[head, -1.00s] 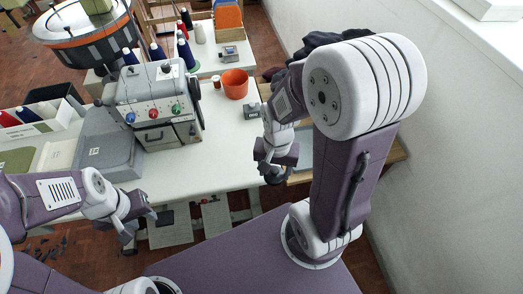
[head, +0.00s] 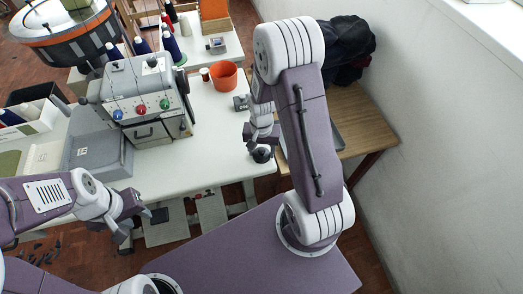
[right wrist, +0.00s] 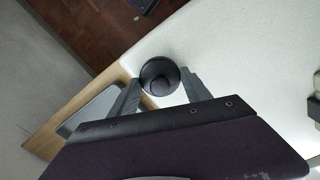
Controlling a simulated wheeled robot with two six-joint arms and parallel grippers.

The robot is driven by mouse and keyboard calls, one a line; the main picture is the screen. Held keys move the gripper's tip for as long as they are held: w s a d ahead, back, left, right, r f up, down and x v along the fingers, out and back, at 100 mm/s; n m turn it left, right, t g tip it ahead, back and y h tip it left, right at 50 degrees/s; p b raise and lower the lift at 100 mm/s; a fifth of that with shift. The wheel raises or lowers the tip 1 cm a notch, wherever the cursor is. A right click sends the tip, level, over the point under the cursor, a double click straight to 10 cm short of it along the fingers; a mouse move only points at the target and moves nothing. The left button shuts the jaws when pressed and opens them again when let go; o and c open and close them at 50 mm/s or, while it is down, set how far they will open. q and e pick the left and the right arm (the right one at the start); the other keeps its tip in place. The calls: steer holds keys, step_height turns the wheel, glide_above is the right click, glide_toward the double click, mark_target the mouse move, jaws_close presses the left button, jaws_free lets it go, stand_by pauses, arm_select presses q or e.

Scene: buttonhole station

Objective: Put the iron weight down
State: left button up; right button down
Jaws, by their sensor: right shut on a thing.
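The iron weight (head: 262,155) is a small dark round piece with a knob. In the head view it is at the front right corner of the white table (head: 215,150). My right gripper (right wrist: 160,90) is shut on the weight, which shows between its fingers in the right wrist view (right wrist: 157,70). There the weight lies over the white top close to its edge; I cannot tell whether it touches. My left gripper (head: 132,228) is empty in front of the table, its fingers apart.
A grey machine (head: 145,85) stands on the table. An orange cup (head: 223,75) and a small grey block (head: 240,102) are behind the weight. A wooden side table (head: 365,125) with dark cloth (head: 348,40) adjoins on the right. White tabletop left of the weight is clear.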

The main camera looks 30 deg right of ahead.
steer(key=shift+s, duration=0.1)
steer(key=shift+f, duration=0.1)
steer(key=shift+c, duration=2.4)
jaws_free()
